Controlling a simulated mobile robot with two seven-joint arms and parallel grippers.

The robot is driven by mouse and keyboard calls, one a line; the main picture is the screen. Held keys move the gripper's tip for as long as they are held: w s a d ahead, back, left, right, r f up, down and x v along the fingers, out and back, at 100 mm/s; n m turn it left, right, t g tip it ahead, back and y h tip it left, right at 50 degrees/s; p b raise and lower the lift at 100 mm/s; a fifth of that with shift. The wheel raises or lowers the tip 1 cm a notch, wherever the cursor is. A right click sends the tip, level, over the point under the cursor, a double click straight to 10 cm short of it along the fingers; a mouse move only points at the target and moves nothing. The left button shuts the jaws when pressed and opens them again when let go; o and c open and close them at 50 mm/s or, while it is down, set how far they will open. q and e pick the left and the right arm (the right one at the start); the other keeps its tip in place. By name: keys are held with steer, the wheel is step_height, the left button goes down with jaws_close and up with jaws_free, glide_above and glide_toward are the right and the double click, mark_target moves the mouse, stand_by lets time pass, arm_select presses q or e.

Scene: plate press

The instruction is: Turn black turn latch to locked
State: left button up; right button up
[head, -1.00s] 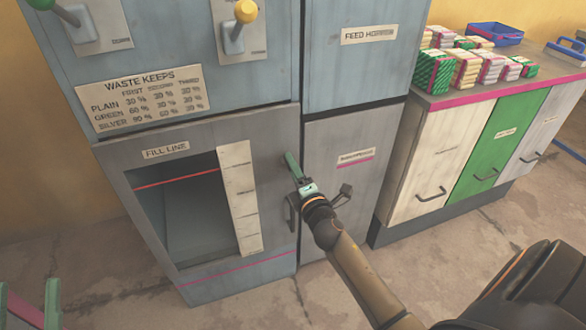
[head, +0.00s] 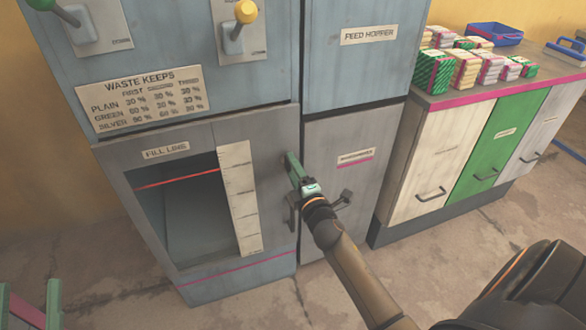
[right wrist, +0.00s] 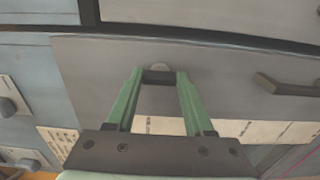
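The black turn latch (right wrist: 158,77) is a small dark bar on the grey door of the press, in front of a pale round piece. In the right wrist view it fills the space between the tips of my right gripper (right wrist: 160,80). The green fingers stand apart with one on each side of it; I cannot tell whether they press on it. In the head view my right gripper (head: 293,166) is at the door's right side, above the dark handle, and its fingers hide the latch. My left gripper is not in view.
The door has a dark pull handle (head: 291,212), also in the wrist view (right wrist: 288,86), and a window opening. A hopper cabinet (head: 350,190) stands close on the right. A counter (head: 520,88) with stacked bundles is farther right. A green and pink frame (head: 24,308) shows at lower left.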

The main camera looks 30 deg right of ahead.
steer(key=o, duration=0.4)
steer(key=shift+o, duration=0.2)
arm_select(q)
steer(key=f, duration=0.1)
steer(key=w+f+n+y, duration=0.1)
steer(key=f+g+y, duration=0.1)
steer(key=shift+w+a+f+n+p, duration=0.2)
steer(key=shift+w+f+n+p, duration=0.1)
steer(key=shift+p, duration=0.05)
arm_select(e)
steer(key=v, duration=0.7)
steer(key=shift+s, duration=0.3)
